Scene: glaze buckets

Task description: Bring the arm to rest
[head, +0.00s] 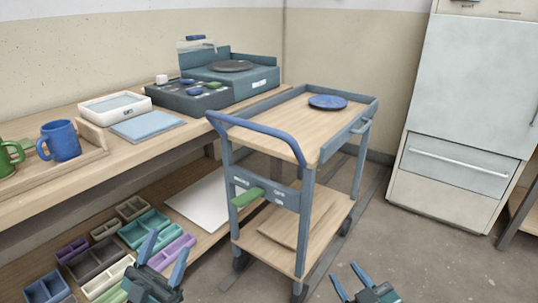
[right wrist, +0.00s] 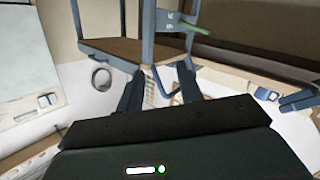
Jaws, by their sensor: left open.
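My left gripper (head: 168,243) is open and empty, low in the head view, in front of the shelf bins under the bench. My right gripper (head: 344,271) is at the bottom of the head view, to the right of the cart (head: 323,170). Its two fingers stand apart with nothing between them. In the right wrist view my right gripper's fingers (right wrist: 160,88) also show apart and empty, with part of the cart (right wrist: 110,55) beyond them.
The cart carries a blue disc (head: 328,102) and has a green lever (head: 247,197) on its end panel. The bench (head: 150,150) holds mugs, a white tray and grey-blue equipment. Colored bins (head: 145,228) fill the lower shelf. Floor (head: 420,240) is clear at right, before a pale cabinet (head: 465,100).

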